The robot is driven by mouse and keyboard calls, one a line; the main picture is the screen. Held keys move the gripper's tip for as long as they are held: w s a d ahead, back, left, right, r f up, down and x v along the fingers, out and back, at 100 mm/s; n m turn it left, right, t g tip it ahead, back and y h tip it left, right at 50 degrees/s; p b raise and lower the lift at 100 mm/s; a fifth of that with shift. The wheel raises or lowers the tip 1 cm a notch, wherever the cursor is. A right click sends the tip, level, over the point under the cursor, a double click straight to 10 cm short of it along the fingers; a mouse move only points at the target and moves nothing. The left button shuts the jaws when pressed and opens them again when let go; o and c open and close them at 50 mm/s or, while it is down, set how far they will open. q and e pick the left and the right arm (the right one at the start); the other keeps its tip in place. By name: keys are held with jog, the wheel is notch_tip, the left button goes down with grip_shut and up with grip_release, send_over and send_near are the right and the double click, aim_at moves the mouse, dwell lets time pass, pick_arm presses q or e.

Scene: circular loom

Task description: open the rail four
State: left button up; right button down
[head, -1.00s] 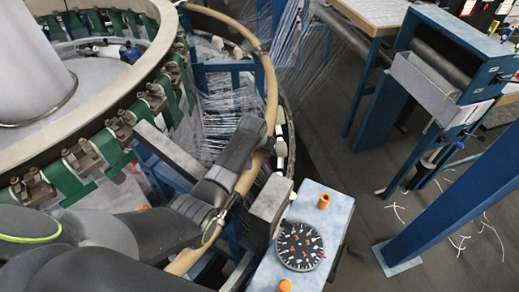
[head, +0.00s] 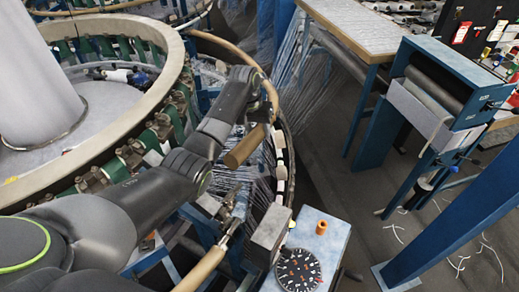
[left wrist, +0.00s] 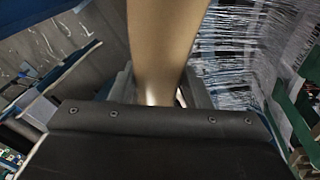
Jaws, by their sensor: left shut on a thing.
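The tan curved rail (head: 258,68) runs along the outer edge of the circular loom. A section of it ends in a free, cut-off end (head: 242,148), with a gap between that end and the lower fixed rail piece (head: 203,268). A metal latch or joint (head: 232,212) sits at the top of the lower piece. My left gripper (head: 266,108) is shut on the rail section near its free end. In the left wrist view the rail (left wrist: 165,45) runs between the jaws, whose fingertips are mostly hidden. My right gripper is not in view.
A blue post (head: 465,215) and a roller machine (head: 440,85) stand at the right. White threads fill the loom behind the rail.

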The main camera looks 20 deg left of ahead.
pick_arm(q)
jog(key=w+a+r+g+h, duration=0.1)
jog(key=w+a+r, duration=0.1)
jog(key=r, duration=0.7)
jog(key=shift+w+a+g, duration=0.15)
jog(key=shift+w+g, duration=0.15)
jog(key=shift+w, duration=0.45)
jog(key=o, duration=1.4)
jog(key=b+v, duration=0.2)
jog(key=v, duration=1.5)
jog(key=shift+r, duration=0.15)
jog(key=shift+w, duration=0.1)
